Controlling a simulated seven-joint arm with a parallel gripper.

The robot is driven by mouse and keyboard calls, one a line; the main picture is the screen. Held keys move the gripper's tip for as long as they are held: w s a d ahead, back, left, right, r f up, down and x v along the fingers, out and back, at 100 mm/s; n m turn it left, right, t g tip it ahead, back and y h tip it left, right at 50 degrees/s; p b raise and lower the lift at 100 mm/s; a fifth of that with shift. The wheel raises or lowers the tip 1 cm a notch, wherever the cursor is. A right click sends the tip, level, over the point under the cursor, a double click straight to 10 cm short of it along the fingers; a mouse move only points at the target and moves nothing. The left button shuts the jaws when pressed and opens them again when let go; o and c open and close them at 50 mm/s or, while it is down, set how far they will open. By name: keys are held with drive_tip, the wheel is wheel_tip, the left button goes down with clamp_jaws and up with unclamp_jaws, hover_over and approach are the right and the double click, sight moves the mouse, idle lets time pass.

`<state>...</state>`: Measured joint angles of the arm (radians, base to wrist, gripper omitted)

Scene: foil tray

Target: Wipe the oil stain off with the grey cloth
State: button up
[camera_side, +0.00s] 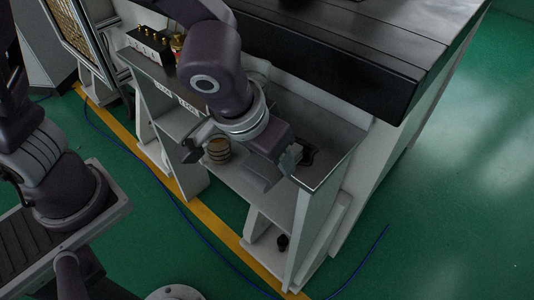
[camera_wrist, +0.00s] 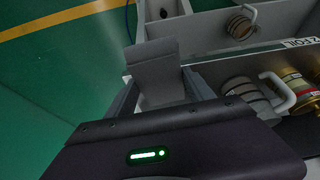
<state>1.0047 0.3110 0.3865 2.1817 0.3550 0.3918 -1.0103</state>
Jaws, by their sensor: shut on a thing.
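My gripper (camera_side: 284,166) is over the shelf of the grey workbench unit, near its right end. In the wrist view its two fingers (camera_wrist: 160,92) are closed on a flat grey piece, the grey cloth (camera_wrist: 154,66), which stands out beyond the fingertips and is bent. In the side view the wrist and fingers cover much of the cloth. A dark patch (camera_side: 309,155) shows on the shelf just right of the fingers; I cannot tell whether it is the oil stain. No clear stain shows in the wrist view.
A banded mug (camera_side: 218,149) stands on the shelf left of my gripper; it also shows in the wrist view (camera_wrist: 241,24). The wrist view shows another mug (camera_wrist: 250,94) and a brass-coloured container (camera_wrist: 297,86). A small dark object (camera_side: 283,242) sits on the lower shelf.

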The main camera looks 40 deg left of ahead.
drive_tip(key=w+n+y, duration=0.1)
drive_tip(key=w+n, duration=0.1)
drive_tip(key=w+r+n, duration=0.1)
drive_tip(key=w+n, duration=0.1)
drive_tip(key=n, duration=0.1)
drive_tip(key=w+r+n+g+y, duration=0.1)
drive_tip(key=w+n, duration=0.1)
drive_tip(key=shift+w+a+r+y, duration=0.15)
drive_tip(key=shift+w+a+y, duration=0.1)
drive_tip(key=shift+a+y, duration=0.05)
wheel_tip(320, 180, up, 4)
drive_tip(key=w+n+g+y, duration=0.2)
drive_tip(key=w+n+g, duration=0.1)
drive_tip(key=n, duration=0.7)
drive_tip(key=shift+s+d+f, duration=0.1)
drive_tip(key=shift+d+f, duration=0.05)
drive_tip(key=shift+f, duration=0.85)
drive_tip(key=shift+s+d+f, duration=0.1)
drive_tip(key=shift+f, duration=0.9)
drive_tip(key=shift+s+d+f, duration=0.1)
drive_tip(key=shift+d+f, duration=0.05)
drive_tip(key=shift+f, duration=0.85)
